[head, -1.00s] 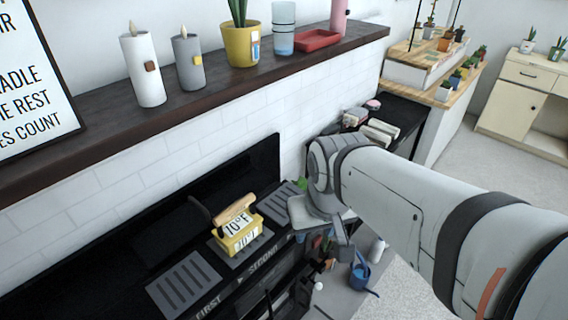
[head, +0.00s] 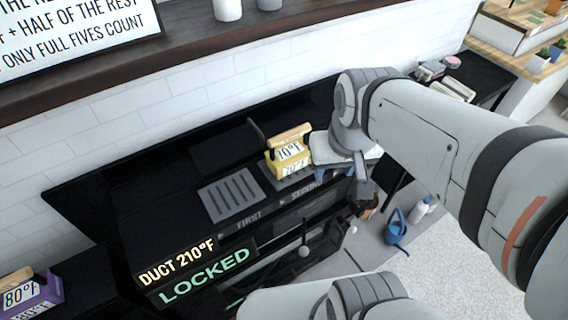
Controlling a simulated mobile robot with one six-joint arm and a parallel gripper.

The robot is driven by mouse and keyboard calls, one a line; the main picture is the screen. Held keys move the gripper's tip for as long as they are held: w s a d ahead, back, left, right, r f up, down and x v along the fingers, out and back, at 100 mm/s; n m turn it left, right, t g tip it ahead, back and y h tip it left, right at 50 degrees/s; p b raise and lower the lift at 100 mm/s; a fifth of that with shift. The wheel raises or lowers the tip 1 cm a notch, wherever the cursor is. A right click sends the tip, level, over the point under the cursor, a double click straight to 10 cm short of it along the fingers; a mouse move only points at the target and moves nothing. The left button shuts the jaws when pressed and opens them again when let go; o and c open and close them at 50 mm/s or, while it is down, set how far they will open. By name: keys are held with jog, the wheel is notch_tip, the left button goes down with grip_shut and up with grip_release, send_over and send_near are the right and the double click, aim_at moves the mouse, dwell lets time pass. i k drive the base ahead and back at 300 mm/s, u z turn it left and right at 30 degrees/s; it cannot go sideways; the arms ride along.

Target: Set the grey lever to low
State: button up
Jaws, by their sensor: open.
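A thin lever with a pale grey ball end (head: 304,250) stands out from the front of the black unit, below the FIRST and SECOND labels. A second pale ball (head: 351,230) shows to its right. I cannot tell for sure which is the grey lever, and no low mark is readable. My gripper (head: 364,192) hangs to the upper right of both balls, apart from the left one. It is open, and its fingers are partly hidden by my wrist.
A yellow block marked 10°F (head: 289,155) sits on the unit's top, beside an empty slotted grey pad (head: 232,196). A sign reads DUCT 210°F, LOCKED (head: 205,275). A purple block marked 80°F (head: 33,294) is at lower left. A blue watering can (head: 396,228) stands right.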

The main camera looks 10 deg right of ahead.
aim_at(304, 251)
jog(key=u, duration=0.3)
jog(key=k, duration=0.55)
jog(key=z, duration=1.9)
jog(key=k, duration=0.9)
jog(key=u, duration=0.15)
